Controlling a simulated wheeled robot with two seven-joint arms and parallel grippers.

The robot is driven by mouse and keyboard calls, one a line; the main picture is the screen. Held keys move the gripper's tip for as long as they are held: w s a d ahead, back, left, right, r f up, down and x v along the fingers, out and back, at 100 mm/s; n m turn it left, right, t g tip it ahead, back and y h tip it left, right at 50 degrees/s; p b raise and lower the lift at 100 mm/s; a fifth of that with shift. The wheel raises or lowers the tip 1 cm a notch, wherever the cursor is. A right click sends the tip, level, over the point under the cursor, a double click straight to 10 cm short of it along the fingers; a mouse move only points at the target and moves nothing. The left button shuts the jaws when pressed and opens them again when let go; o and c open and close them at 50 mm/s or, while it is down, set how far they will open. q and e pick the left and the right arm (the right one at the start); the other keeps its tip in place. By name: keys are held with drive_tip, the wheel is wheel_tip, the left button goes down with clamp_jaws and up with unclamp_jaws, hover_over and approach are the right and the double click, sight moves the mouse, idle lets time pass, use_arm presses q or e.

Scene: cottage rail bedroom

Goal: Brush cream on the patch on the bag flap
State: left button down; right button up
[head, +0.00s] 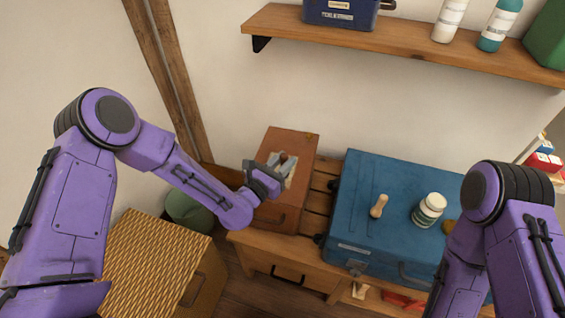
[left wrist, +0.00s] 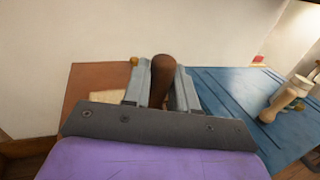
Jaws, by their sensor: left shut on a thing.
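The brown bag (head: 272,218) stands on the slatted wooden bench at centre. A pale patch (head: 290,180) shows on its flap, partly covered by my left gripper; a pale area of the patch also shows in the left wrist view (left wrist: 104,97). My left gripper (head: 282,163) is over the flap, its grey fingers shut on a dark brown rounded handle (left wrist: 162,76). The handle's lower end is hidden, so I cannot tell whether it touches the patch. A white jar (head: 429,209) stands on the blue case. My right gripper is out of view.
The blue case (head: 352,230) fills the bench right of the bag. A pale wooden peg-like tool (head: 378,205) stands on it. A shelf (head: 400,38) with bottles and a blue box hangs above. A wicker chest (head: 150,262) and green bin (head: 188,211) are at left.

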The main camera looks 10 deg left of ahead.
use_arm(q)
drive_tip(key=shift+r+p, duration=0.8)
drive_tip(key=shift+r, duration=0.55)
